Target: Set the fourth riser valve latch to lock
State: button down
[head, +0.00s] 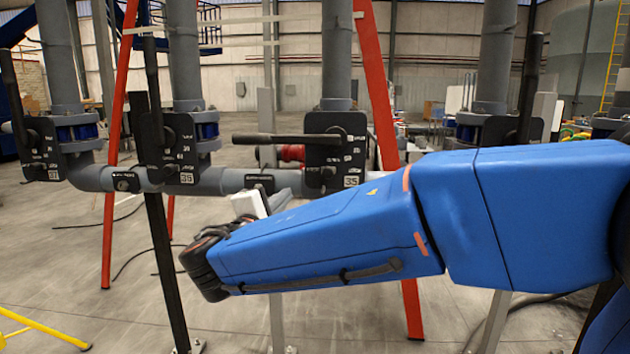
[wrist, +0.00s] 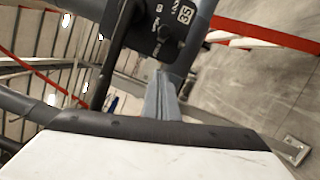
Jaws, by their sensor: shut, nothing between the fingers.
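Several grey riser pipes stand in a row, each with a dark valve plate. The plate tagged 35 (head: 336,152) has its black lever (head: 285,139) lying level, pointing left. The plate tagged 39 (head: 170,148) and the far-right plate (head: 505,131) have upright levers. I cannot tell by number which riser is the fourth, nor read any latch's setting. My gripper (head: 281,196) is shut and empty, below and left of plate 35, partly hidden by my blue arm. In the wrist view its grey fingers (wrist: 161,98) are together, just below plate 35 (wrist: 166,28), apparently not touching it.
A grey horizontal pipe (head: 228,181) runs behind my gripper, with small black labels. Red slanted posts (head: 378,85) stand among the risers. The far-left plate (head: 42,150) also has an upright lever. The concrete floor (head: 70,240) at left is mostly free, with a yellow rail (head: 40,328).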

aim_at(329, 178)
jog(key=x, duration=1)
jog(key=shift+w, duration=0.15)
jog(key=d, duration=0.2)
jog(key=shift+d+r, duration=0.25)
jog(key=shift+r, duration=0.15)
jog(key=shift+d+r, duration=0.15)
jog(key=shift+d, duration=0.5)
jog(key=d, duration=0.3)
jog(key=shift+s+d, duration=0.2)
jog(key=shift+s, duration=0.05)
